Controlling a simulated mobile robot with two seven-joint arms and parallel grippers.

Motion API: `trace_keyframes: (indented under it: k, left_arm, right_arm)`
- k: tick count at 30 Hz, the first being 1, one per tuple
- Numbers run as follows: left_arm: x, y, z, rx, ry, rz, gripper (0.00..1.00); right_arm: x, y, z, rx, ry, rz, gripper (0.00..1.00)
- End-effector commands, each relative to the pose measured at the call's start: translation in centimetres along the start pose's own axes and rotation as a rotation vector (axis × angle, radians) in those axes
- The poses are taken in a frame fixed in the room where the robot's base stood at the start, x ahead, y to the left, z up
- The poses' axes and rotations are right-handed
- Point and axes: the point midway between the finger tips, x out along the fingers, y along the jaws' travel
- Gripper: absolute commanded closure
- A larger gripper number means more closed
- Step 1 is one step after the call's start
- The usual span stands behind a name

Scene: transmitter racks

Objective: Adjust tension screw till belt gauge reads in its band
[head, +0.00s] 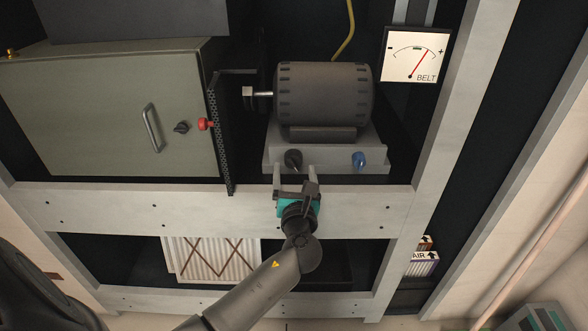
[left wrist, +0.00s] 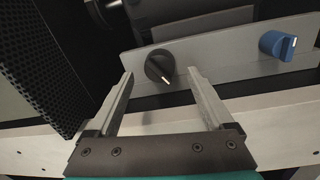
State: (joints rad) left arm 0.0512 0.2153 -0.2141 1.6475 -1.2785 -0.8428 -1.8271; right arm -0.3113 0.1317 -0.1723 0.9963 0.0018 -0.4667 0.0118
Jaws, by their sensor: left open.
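The belt gauge (head: 416,60) hangs at the upper right in the head view. Its red needle leans right toward the plus sign, past the small green band at the top of its scale. A black knob (head: 293,158) with a pale mark and a blue knob (head: 358,159) sit on the front of the motor's grey base. Neither is labelled as the tension screw. The left wrist view also shows the black knob (left wrist: 160,66) and the blue knob (left wrist: 277,44). My left gripper (head: 294,174) is open, its fingers on either side of the black knob, not closed on it. My right gripper is not in view.
The grey motor (head: 323,95) stands on its base (left wrist: 215,67) above a pale rack beam (head: 150,208). A perforated black guard (head: 220,140) and a green-grey cabinet (head: 100,115) with a red button stand left. A pleated filter (head: 210,258) lies below.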

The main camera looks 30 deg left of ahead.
Motion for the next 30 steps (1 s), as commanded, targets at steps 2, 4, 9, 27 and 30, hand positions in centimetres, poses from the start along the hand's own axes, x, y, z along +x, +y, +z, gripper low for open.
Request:
trace_keyframes:
  k: [2,4,9,27,30]
  left_arm:
    - [1.1,0.0,-0.1,0.0,-0.002,0.0,0.15]
    - [1.7,0.0,-0.1,0.0,-0.001,0.001,0.15]
    - [2.7,0.0,-0.1,-0.001,0.0,0.0,0.15]
    - [3.0,0.0,0.0,-0.001,0.0,0.0,0.41]
    - [3.0,0.0,0.0,-0.001,0.001,0.0,0.52]
  right_arm:
    - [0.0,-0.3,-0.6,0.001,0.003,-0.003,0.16]
    - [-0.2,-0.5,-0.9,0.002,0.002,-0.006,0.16]
    - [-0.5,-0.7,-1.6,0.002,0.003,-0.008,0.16]
    - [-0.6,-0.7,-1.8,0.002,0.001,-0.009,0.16]
    - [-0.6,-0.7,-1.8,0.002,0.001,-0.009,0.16]
